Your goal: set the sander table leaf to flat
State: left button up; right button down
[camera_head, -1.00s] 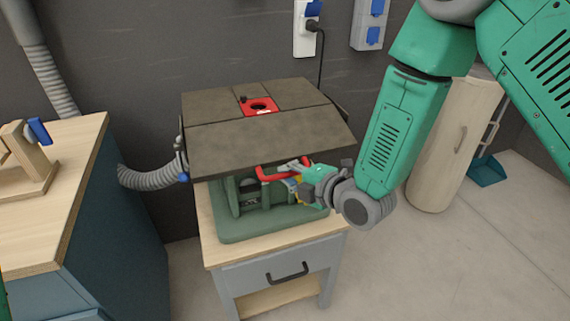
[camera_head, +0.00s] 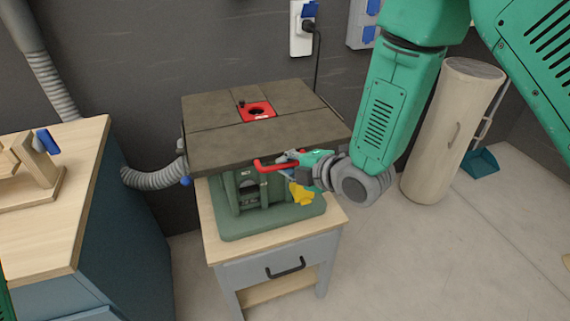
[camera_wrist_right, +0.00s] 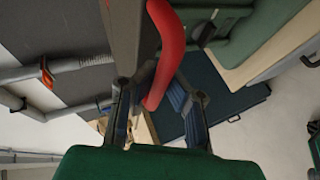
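The sander table (camera_head: 215,110) has a dark flat top with a red insert. Its front leaf (camera_head: 245,148) lies almost level with the rest of the top, its front edge perhaps slightly low. A red handle (camera_head: 272,165) shows under the leaf's front edge; it also shows as a thick red bar in the right wrist view (camera_wrist_right: 168,45). My right gripper (camera_head: 300,162) is at the handle, below the leaf's front right part. In the wrist view its fingers (camera_wrist_right: 160,108) stand apart with the bar between them; contact is unclear. My left gripper is not in view.
The green machine base (camera_head: 270,225) stands on a small grey cabinet (camera_head: 245,275). A workbench (camera_head: 75,190) is close on the left, with a grey hose (camera_head: 150,178) between. A beige cylinder (camera_head: 440,140) stands on the right. Floor at the front right is clear.

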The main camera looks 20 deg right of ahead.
jog(key=shift+a+r, duration=0.1)
jog(key=c, duration=1.9)
grip_release()
jog(key=shift+o, duration=0.2)
jog(key=shift+s+r, duration=0.1)
jog(key=shift+s, duration=0.1)
jog(key=v, duration=1.2)
